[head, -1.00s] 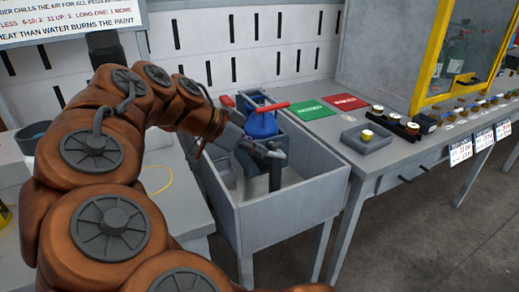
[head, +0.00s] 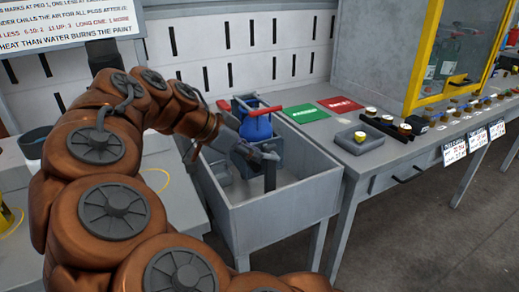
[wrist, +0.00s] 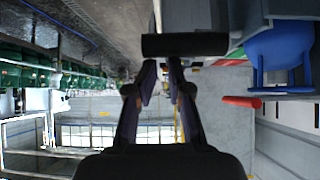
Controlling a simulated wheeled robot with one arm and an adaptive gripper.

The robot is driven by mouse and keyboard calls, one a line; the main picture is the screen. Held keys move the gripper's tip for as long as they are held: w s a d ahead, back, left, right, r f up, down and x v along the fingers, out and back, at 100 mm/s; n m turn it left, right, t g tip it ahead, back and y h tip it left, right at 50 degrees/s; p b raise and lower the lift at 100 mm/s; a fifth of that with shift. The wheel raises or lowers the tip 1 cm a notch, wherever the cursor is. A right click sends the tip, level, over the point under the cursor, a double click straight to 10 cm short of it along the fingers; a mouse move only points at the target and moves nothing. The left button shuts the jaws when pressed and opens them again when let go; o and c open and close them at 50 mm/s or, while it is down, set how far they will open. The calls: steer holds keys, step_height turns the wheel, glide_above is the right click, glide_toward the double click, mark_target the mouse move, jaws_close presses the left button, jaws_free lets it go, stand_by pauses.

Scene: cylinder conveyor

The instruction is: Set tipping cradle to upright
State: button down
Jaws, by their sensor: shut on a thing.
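The tipping cradle, a blue vessel (head: 257,128) in a grey-blue frame with a red bar (head: 262,111) across its top, stands at the back of a grey basin (head: 285,205). In the wrist view the blue vessel (wrist: 282,52) is at upper right, beside a red bar end (wrist: 241,102). My gripper (head: 268,153) reaches over the basin in front of the cradle. In the wrist view my gripper (wrist: 162,65) is shut on a dark cylinder (wrist: 185,45) lying across its fingertips. In the head view this is a dark upright post (head: 270,178). Its join to the cradle is hidden.
A bench adjoins the basin on the right, with a green mat (head: 305,113), a red mat (head: 341,104) and a grey tray (head: 360,139) holding a small cup. A yellow-framed cabinet (head: 412,65) stands behind. The basin's walls surround my gripper closely.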

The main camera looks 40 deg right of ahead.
steer(key=shift+w+r+p, duration=0.65)
steer(key=shift+r+p, duration=0.1)
steer(key=shift+p, duration=0.2)
steer(key=shift+s+r, duration=0.35)
steer(key=shift+r, duration=0.2)
steer(key=shift+s+r, duration=0.3)
steer(key=shift+r, duration=0.2)
steer(key=w+a+f, duration=0.1)
steer(key=w+a, duration=0.1)
steer(key=a, duration=0.7)
steer(key=s+f+n+t+y, duration=0.1)
steer(key=s+f+n+y, duration=0.4)
steer(key=s+n, duration=0.35)
steer(key=s+a+f+n+g+y, duration=0.1)
steer(key=s+a+f+n+y, duration=0.3)
steer(key=s+a+f+n, duration=0.75)
step_height(320, 180, up, 24)
steer(key=d+n+p, duration=0.1)
steer(key=d+p, duration=0.1)
steer(key=p, duration=2.1)
steer(key=shift+s+f+t, duration=0.25)
steer(key=shift+s+t, duration=0.05)
steer(key=shift+s, duration=0.05)
steer(key=shift+d, duration=0.1)
